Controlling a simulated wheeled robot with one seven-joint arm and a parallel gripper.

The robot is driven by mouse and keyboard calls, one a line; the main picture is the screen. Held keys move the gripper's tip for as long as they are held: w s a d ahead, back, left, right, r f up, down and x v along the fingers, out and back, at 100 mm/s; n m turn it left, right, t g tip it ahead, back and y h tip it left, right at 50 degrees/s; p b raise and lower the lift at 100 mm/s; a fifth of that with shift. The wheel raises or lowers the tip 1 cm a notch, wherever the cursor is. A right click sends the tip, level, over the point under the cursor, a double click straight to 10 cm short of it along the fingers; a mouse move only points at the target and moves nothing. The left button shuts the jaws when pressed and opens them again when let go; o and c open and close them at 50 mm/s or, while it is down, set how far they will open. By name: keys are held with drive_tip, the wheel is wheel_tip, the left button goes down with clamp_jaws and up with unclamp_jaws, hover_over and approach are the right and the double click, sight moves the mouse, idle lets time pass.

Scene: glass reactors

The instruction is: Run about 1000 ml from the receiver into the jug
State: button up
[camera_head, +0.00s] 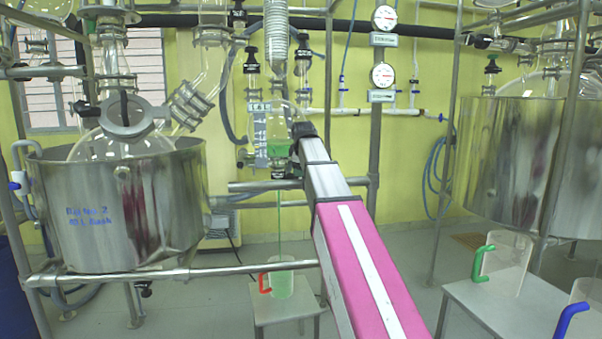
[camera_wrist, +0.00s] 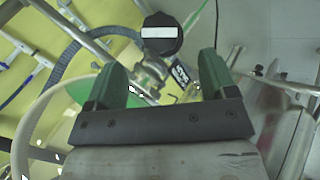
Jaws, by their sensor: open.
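The receiver (camera_head: 279,143) is a clear glass vessel with green liquid in its lower part, beside an upright scale (camera_head: 262,135). A thin green stream (camera_head: 279,225) runs from its outlet down to the jug. The jug (camera_head: 282,285) with a red handle stands below and holds pale green liquid; its level mark is too small to read. In the wrist view my gripper (camera_wrist: 161,62) has its two green fingers apart and empty. A black round knob with a white bar (camera_wrist: 160,38) lies just beyond the fingertips. In the head view my arm hides the fingers.
The jug's low stand (camera_head: 262,312) is under the stream. A steel bath (camera_head: 120,215) is at left, another (camera_head: 525,160) at right. A horizontal rail (camera_head: 170,273) crosses in front. A jug with a green handle (camera_head: 505,267) stands on a right-hand table (camera_head: 490,310).

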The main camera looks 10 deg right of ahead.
drive_tip(key=shift+v, duration=1.55)
drive_tip(key=shift+w, duration=0.1)
